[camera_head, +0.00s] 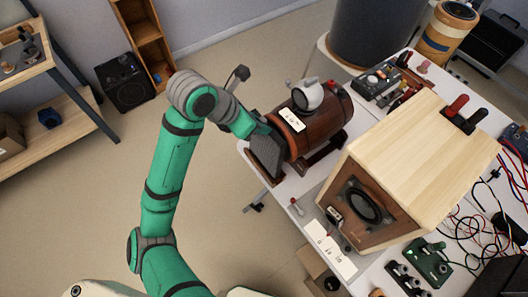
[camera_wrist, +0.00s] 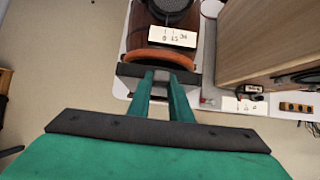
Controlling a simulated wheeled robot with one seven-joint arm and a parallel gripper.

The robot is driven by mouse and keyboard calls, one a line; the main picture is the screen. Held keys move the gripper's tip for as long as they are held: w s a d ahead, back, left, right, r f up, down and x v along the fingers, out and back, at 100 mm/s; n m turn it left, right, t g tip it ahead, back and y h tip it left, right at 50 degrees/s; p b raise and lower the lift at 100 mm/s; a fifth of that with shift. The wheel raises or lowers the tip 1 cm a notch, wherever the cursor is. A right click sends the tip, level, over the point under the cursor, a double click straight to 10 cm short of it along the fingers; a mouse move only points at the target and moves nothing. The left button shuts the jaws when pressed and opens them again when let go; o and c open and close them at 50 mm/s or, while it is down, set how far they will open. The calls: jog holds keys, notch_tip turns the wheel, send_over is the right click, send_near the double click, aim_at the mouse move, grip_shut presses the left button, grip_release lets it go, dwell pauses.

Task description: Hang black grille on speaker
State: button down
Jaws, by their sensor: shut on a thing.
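My gripper (camera_head: 262,133) is shut on the black grille (camera_head: 266,155), a dark, flat, squarish panel. In the wrist view, my two green fingers (camera_wrist: 162,88) hold the top edge of the grille (camera_wrist: 205,77), seen nearly edge-on. The grille stands in front of the left end of a brown wooden barrel-shaped body (camera_head: 325,128), close to its orange-brown rim (camera_wrist: 190,61); I cannot tell whether they touch. A pale wooden box speaker (camera_head: 418,150) with an exposed round driver (camera_head: 360,204) stands to the right. The barrel's end face is hidden behind the grille.
Both stand on a white table (camera_head: 292,188). A label card (camera_head: 330,248) and small devices such as a green one (camera_head: 428,264) lie near the front. Cables (camera_head: 468,230) tangle at the right. Open floor (camera_head: 75,215) is at the left.

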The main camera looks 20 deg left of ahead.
jog(key=shift+r, duration=1.35)
jog(key=shift+d, duration=0.1)
dwell(0.5)
